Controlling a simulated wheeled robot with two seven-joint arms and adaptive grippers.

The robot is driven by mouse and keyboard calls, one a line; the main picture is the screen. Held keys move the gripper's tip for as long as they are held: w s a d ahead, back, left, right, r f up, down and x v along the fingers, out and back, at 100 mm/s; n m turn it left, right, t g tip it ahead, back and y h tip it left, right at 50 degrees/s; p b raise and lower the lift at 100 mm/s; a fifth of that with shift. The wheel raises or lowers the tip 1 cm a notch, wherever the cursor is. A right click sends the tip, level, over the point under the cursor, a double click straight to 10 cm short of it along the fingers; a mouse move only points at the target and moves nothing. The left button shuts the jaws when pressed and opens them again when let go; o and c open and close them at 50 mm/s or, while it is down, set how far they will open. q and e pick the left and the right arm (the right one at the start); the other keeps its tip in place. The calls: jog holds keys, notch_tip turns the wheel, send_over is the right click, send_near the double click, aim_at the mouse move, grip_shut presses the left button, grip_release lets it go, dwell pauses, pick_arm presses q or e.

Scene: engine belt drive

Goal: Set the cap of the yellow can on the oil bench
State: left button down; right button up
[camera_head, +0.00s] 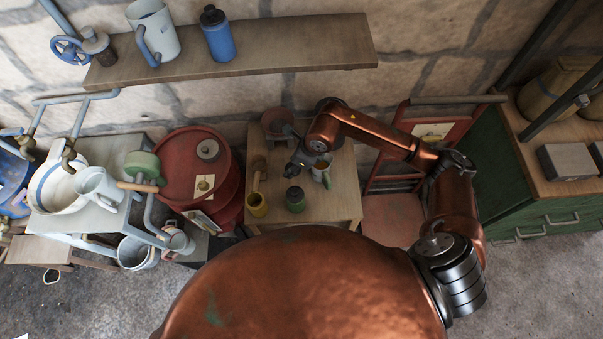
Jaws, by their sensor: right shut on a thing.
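The oil bench (342,205) is a small wooden table in the middle. A small yellow can (257,205) stands at its front left, with a dark round top. A green can (295,201) with a dark top stands to its right. My right arm comes in from the right over the bench. Its gripper (297,166) is over the bench behind the green can and shut on a small dark thing. That may be the cap, but it is too small and dark to be sure. My left gripper is not in view.
A wooden-handled tool (258,170) and a dark red pot (278,124) are on the bench. A red drum (190,165) stands left, a red chair (390,215) right. The bench's front right is bare.

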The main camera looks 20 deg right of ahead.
aim_at(294, 178)
notch_tip(294, 178, down, 6)
jog(key=shift+w+f, duration=0.1)
jog(key=shift+f, duration=0.15)
jog(key=shift+f+b, duration=0.2)
jog(key=shift+b, duration=0.1)
jog(key=o, duration=0.8)
jog(key=shift+d+r, duration=0.1)
jog(key=shift+r, duration=0.45)
jog(key=p+v, duration=0.1)
jog(key=v, duration=1)
jog(key=shift+r, duration=0.2)
